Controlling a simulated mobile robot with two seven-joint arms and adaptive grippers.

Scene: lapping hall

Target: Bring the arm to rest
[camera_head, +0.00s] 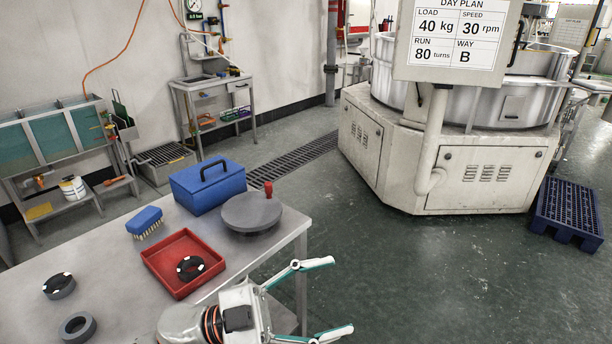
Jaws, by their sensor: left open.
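My left gripper (325,298) is in the lower middle of the head view. Its two fingers are spread wide apart with nothing between them. It is over the right edge of the grey table (215,228), and its fingers point to the right, over the floor. My left arm comes in from the bottom edge; most of it is out of the picture. My right gripper does not show.
On the table are a red tray (160,255) with a dark ring (190,268) in it, a blue box (207,187), a grey disc (251,212) with a red knob, a blue brush (144,221) and two loose rings. A large machine (440,150) stands behind open floor.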

